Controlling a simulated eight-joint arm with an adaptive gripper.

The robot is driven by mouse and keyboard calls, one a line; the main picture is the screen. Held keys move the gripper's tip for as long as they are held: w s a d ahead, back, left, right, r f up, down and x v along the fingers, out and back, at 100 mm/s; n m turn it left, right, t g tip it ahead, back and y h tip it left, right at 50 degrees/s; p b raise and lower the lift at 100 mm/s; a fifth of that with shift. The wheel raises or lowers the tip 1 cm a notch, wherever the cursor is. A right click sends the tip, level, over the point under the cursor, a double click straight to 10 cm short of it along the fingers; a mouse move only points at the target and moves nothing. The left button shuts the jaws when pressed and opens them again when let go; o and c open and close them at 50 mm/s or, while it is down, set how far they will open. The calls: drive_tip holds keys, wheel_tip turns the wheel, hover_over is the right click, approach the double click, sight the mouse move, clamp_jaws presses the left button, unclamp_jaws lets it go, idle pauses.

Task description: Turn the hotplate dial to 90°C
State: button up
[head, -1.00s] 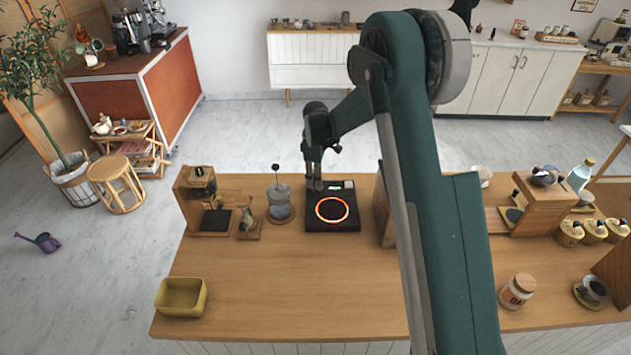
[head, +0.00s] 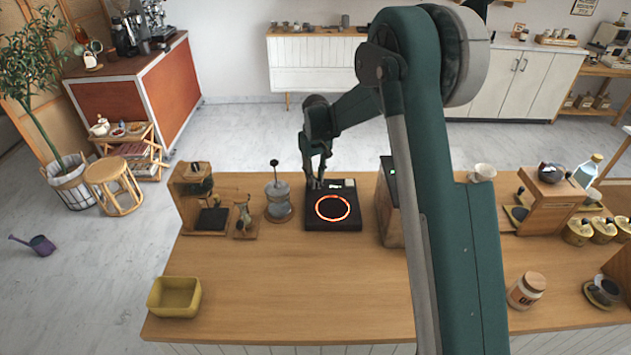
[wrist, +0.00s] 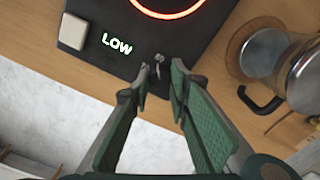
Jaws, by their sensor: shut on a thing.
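The black hotplate (head: 345,221) sits on the wooden counter with its ring glowing orange-red. In the wrist view, the hotplate (wrist: 110,15) has a green display (wrist: 117,43) reading LOW and a pale square button (wrist: 73,31) beside it. The dial (wrist: 161,66) is a small knob near the hotplate's edge, partly hidden by the fingers. My gripper (wrist: 161,77) is shut on the dial, with one fingertip on each side. In the head view my gripper (head: 317,184) reaches down to the hotplate's far left corner. The dial's markings are not readable.
A glass-bodied press (head: 278,202) stands close left of the hotplate; its black handle (wrist: 262,101) is near my fingers in the wrist view. A wooden-sided box (head: 390,218) stands close on the right. The counter's front middle (head: 290,280) is clear.

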drive_tip(key=m+b, duration=0.2)
drive_tip(key=m, duration=0.5)
drive_tip(key=m+b, duration=0.1)
drive_tip(key=m, duration=0.5)
drive_tip(key=shift+d+m, duration=0.1)
drive_tip(key=shift+m, duration=0.2)
idle(0.3)
drive_tip(key=o, duration=0.9)
drive_tip(key=shift+r, duration=0.2)
wheel_tip(320, 180, up, 12)
drive_tip(key=shift+f, duration=0.15)
